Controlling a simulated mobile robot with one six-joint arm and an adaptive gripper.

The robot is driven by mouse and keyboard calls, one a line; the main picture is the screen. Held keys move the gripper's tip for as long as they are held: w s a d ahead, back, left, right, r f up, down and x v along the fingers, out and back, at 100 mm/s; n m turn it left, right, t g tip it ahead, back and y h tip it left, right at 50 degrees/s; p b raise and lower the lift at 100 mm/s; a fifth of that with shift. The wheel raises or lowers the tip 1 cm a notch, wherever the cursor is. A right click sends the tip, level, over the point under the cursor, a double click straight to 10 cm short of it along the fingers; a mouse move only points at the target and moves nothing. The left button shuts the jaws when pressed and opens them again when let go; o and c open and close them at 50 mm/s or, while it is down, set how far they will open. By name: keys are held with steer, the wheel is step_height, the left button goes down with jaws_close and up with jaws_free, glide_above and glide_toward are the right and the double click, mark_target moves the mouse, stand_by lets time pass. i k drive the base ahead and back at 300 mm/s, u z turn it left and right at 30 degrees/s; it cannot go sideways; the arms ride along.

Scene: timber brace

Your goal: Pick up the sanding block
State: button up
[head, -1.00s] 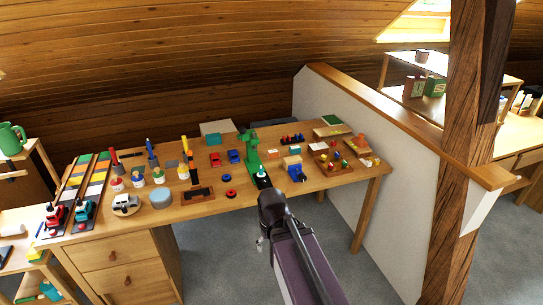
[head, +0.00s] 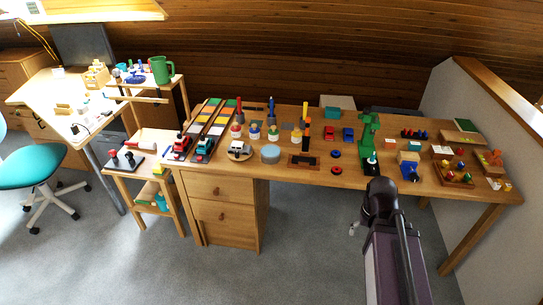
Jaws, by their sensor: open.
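I cannot single out the sanding block for sure among the small items on the long workbench (head: 280,190). A tan block (head: 408,157) sits at or on a blue item (head: 409,173) right of the green machine, and a dark brown block-like item (head: 303,160) lies near the front edge; either is too small to identify. My arm reaches up in front of the bench's right part. Only a small grey piece of my gripper (head: 353,228) shows beside the arm, below the bench's front edge, apart from the bench items. It is open, with nothing seen in it.
A green machine (head: 368,135) stands on the bench behind my arm. Toy trucks (head: 181,147), paint pots and a round blue-grey tin (head: 270,154) crowd the bench. A white partition (head: 453,95) closes the right end. A teal chair (head: 38,165) stands left; grey floor in front is free.

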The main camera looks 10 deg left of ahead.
mark_target(389, 144)
steer(key=k, duration=0.65)
steer(key=z, duration=0.45)
steer(key=i, duration=0.7)
steer(key=z, duration=0.45)
steer(key=i, duration=1.4)
steer(key=u, duration=0.4)
